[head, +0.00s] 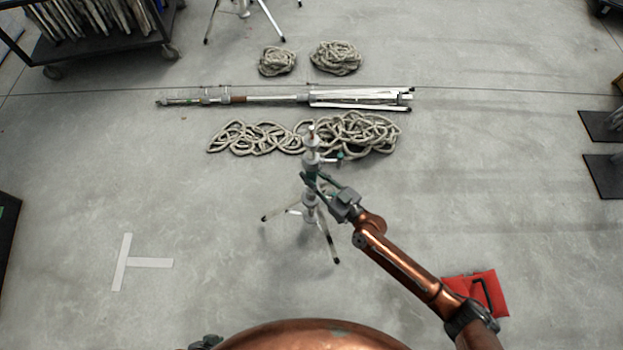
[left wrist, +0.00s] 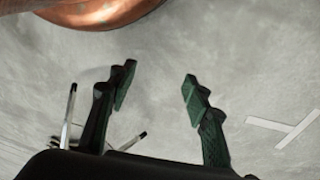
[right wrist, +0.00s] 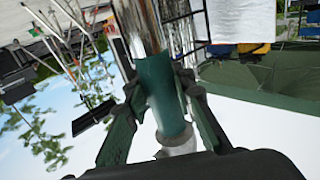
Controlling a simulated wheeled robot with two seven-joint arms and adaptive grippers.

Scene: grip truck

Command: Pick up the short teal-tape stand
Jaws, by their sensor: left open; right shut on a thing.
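The short stand (head: 310,198) stands upright on its spread legs in the middle of the head view, with grey collars along its column. My right gripper (head: 309,181) reaches it from the right and is shut around the column. In the right wrist view the teal tape band (right wrist: 161,95) on the shiny column sits between the fingers of the right gripper (right wrist: 163,98). My left gripper (left wrist: 155,82) is open and empty over bare floor in the left wrist view. Two of the stand's legs (left wrist: 70,112) show at the left of that view.
A long folded stand (head: 270,98) lies behind, with heaped rope (head: 350,133) in front of it and two rope coils (head: 335,57) beyond. A cart (head: 100,45) is at the top left. A red object (head: 478,291) lies at lower right. Floor to the left is mostly clear.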

